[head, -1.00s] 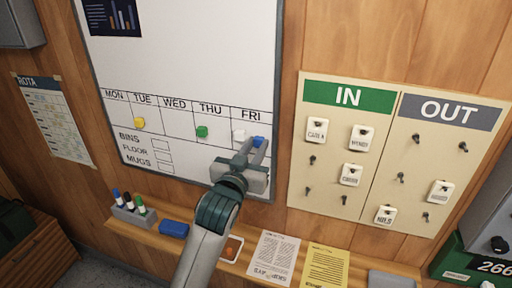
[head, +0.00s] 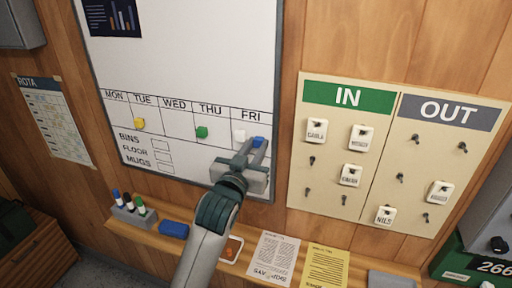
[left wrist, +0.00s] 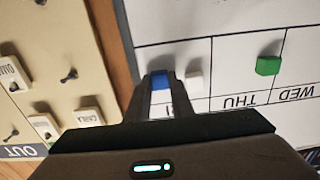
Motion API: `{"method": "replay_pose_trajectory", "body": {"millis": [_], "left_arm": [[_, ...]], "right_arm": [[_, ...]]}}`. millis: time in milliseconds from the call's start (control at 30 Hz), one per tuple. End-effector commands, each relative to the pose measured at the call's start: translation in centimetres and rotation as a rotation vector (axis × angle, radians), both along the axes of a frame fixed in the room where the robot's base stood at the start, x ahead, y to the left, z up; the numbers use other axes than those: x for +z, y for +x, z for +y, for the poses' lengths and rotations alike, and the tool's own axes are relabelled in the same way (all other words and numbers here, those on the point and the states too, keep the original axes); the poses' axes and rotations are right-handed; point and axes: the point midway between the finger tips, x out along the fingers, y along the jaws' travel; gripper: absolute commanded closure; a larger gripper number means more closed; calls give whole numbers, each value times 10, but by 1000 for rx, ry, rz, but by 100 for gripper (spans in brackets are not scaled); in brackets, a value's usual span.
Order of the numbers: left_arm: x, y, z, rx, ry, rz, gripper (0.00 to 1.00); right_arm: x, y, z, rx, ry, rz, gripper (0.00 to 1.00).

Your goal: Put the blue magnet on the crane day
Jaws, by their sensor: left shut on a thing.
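The blue magnet (head: 258,142) is at the right side of the FRI column on the whiteboard (head: 190,60). My left gripper (head: 251,148) reaches up from below and is shut on it. In the left wrist view the blue magnet (left wrist: 160,80) sits between the fingertips, close to the board; I cannot tell whether it touches. A white magnet (head: 239,135) is just left of it, also in FRI. A green magnet (head: 201,132) is under THU and a yellow magnet (head: 139,123) under TUE. No mark for a crane is readable. My right gripper is not in view.
An IN/OUT board (head: 385,150) with hooks and name tags hangs to the right. Below is a ledge with a marker holder (head: 131,214), a blue eraser (head: 174,229), a white sheet (head: 273,258) and a yellow sheet (head: 326,266). A rota sheet (head: 55,120) hangs left.

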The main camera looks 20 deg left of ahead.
Motion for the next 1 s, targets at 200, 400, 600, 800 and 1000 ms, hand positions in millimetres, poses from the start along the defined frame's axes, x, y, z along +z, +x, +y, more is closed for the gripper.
{"method": "replay_pose_trajectory", "body": {"millis": [200, 400, 600, 800, 1000], "left_arm": [[1, 0, 0, 0, 0, -3, 100], [1, 0, 0, 0, 0, -3, 100], [1, -1, 0, 0, 0, -3, 100], [1, -1, 0, 0, 0, -3, 74], [1, -1, 0, 0, 0, -2, 57]], "right_arm": [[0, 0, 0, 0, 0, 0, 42], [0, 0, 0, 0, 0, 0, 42], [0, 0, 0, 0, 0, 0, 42], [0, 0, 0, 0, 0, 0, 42], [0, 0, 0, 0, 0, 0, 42]]}}
